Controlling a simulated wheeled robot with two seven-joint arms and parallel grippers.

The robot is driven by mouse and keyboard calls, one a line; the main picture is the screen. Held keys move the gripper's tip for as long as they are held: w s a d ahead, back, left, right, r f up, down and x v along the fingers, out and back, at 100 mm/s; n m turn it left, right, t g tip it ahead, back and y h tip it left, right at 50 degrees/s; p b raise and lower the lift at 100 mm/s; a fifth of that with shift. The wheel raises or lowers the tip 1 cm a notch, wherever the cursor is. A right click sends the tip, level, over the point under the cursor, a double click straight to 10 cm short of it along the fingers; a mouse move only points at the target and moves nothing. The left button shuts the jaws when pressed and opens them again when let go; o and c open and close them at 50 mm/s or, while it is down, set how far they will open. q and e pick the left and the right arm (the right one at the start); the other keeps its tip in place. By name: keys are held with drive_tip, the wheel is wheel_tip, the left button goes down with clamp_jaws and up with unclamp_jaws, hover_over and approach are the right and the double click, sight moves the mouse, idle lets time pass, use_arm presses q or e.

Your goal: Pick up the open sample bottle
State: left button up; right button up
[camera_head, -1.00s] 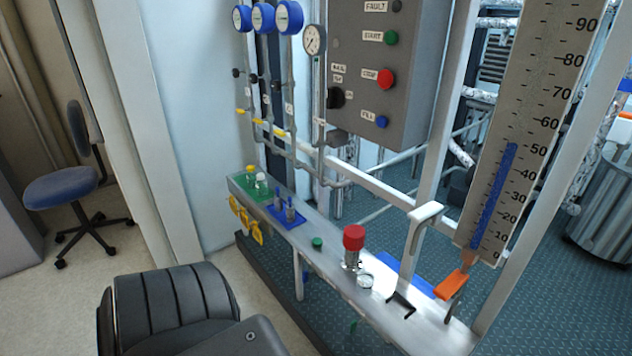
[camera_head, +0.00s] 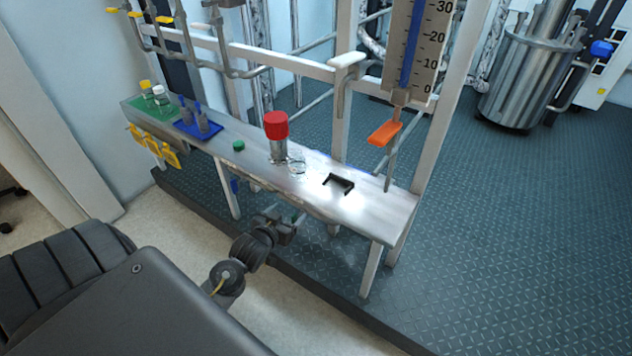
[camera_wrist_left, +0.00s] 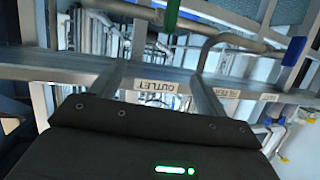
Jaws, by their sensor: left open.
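A small clear glass bottle (camera_head: 297,163), with no cap visible on it, stands on the grey metal shelf (camera_head: 345,205), just right of a metal cylinder with a red top (camera_head: 276,125). A green cap (camera_head: 239,145) lies on the shelf further left. My left gripper (camera_head: 293,219) is in front of the shelf and below its top, apart from the bottle. In the left wrist view its two fingers (camera_wrist_left: 160,88) are spread with nothing between them. The bottle cannot be made out in that view. My right gripper is not in view.
A black bracket (camera_head: 339,184) sits right of the bottle. An orange-handled valve (camera_head: 384,133) hangs below the level gauge. A blue tray (camera_head: 198,131) and a green mat (camera_head: 140,107) with capped bottles are at the shelf's left. Yellow handles (camera_head: 170,156) stick out in front.

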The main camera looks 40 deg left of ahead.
sight(293, 165)
use_arm(q)
wheel_tip(293, 165, up, 13)
drive_tip(key=a+t+y+b, duration=0.1)
drive_tip(key=a+t+b, duration=0.1)
drive_tip(key=t, duration=0.2)
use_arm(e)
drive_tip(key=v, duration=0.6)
use_arm(q)
drive_tip(key=shift+n, duration=0.3)
drive_tip(key=x, duration=0.3)
drive_tip(key=b+x, duration=0.1)
drive_tip(key=x, duration=0.1)
drive_tip(key=shift+w+f, duration=0.35)
drive_tip(key=shift+f, duration=0.05)
drive_tip(key=shift+f+b+x, duration=0.25)
drive_tip(key=shift+x, duration=1.05)
drive_tip(key=shift+f+b+x, duration=0.2)
drive_tip(key=shift+b+x, duration=0.05)
drive_tip(key=shift+x, duration=1.05)
drive_tip(key=shift+w+d, duration=0.1)
drive_tip(key=shift+w, duration=0.1)
drive_tip(key=shift+r, duration=0.1)
drive_tip(key=c, duration=1.1)
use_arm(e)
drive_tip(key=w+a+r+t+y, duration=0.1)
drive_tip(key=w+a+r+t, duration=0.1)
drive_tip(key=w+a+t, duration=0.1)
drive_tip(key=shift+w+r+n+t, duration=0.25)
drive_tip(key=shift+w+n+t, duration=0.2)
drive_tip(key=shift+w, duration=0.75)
